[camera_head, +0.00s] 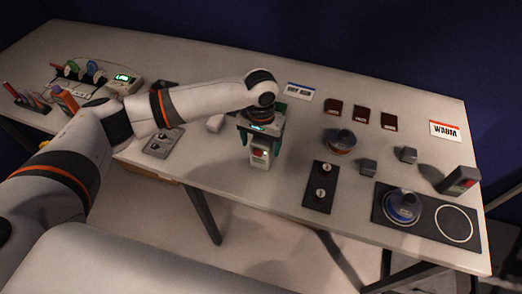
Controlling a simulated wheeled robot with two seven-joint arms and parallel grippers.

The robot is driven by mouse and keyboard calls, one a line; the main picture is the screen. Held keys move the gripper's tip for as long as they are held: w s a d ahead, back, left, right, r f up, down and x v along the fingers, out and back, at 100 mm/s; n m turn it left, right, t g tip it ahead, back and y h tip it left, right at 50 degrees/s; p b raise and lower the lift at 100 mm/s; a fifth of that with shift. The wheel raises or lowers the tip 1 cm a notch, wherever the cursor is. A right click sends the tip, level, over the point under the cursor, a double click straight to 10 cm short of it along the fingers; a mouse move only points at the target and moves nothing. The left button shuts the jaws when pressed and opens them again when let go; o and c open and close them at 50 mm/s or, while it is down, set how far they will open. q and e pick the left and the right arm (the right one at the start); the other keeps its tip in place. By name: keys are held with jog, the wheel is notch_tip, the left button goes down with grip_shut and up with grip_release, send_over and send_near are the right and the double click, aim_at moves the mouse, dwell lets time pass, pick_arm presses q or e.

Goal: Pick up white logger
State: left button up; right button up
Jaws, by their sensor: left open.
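The white logger (261,153) stands upright near the front edge of the table, in the middle of the view. It is a small white box with a red patch on its face. My left gripper (260,142) points down over it, with a teal finger on either side of the logger. The jaws are open, and I cannot tell whether a finger touches it. The gripper's body hides the logger's top. My right gripper is not in view.
Right of the gripper is a black plate with two knobs (320,187). A blue-topped round object (402,206) sits on a dark mat (429,229). A dark upright box (459,181) stands near the right edge. A grey switch plate (163,142) lies left.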

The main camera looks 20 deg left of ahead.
pick_arm(q)
jog(key=c, duration=1.1)
jog(key=shift+r, duration=0.15)
